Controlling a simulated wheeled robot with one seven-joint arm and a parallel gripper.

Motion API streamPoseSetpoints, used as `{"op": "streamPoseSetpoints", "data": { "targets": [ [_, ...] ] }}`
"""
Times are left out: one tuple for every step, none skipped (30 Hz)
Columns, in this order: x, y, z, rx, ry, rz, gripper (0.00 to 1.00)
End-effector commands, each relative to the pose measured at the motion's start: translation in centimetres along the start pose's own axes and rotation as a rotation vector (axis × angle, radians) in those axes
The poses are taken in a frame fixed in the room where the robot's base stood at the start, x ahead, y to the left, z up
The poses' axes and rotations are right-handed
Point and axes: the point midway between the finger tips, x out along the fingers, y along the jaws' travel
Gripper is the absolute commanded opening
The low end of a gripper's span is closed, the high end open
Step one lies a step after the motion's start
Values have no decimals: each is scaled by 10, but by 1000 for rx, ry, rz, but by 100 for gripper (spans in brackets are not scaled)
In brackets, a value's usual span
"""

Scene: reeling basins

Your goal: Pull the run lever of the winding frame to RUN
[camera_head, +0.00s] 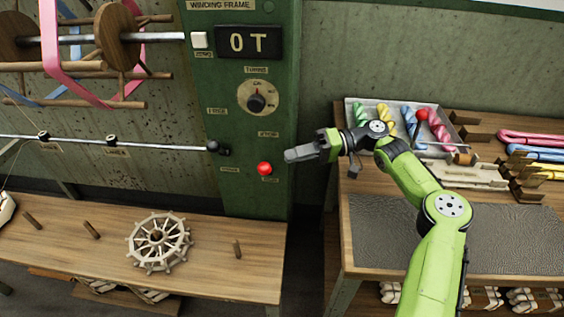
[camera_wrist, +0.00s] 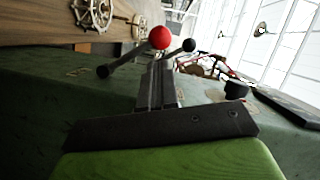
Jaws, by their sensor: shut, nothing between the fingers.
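The winding frame (camera_head: 240,190) is a green post with a "0 T" display (camera_head: 249,42) and a dial (camera_head: 256,97). Its run lever has a red ball knob (camera_head: 264,168), low on the panel beside small labels I cannot read surely. In the wrist view the red knob (camera_wrist: 160,38) sits on a dark rod (camera_wrist: 125,58) slanting from the green panel. My gripper (camera_head: 288,156) is shut and empty, just right of the red knob in the head view. Its fingertips (camera_wrist: 162,66) appear close below the knob in the wrist view; I cannot tell whether they touch.
A black knob (camera_head: 213,146) ends a thin horizontal rod left of the lever; it also shows in the wrist view (camera_wrist: 189,45). A wooden bench (camera_head: 200,270) carries a spoked wheel (camera_head: 159,242). At right, a table holds a tray (camera_head: 352,118) of coloured skeins and another red ball (camera_head: 421,115).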

Motion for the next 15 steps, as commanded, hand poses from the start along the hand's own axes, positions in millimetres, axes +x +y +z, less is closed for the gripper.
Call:
{"op": "streamPoseSetpoints", "data": {
  "targets": [
    [11,2,2,-1,-5,0,0],
    [16,2,2,-1,-3,0,0],
    [22,2,1,-2,-3,0,0],
    [25,2,1,-2,-2,0,0],
    [28,1,1,-2,-2,0,0],
    [32,1,1,-2,-1,0,0],
    [33,1,1,-2,-1,0,0],
    [35,0,0,-2,-1,0,0],
    [36,0,0,-1,0,0,0],
    [36,0,0,-1,0,0,0],
    [36,0,0,-1,1,0,0],
    [36,0,0,-1,1,1,0],
    [36,0,0,-1,1,1,0],
    [36,0,0,-1,1,0,0],
    [36,0,0,-1,1,0,0]
  ]
}}
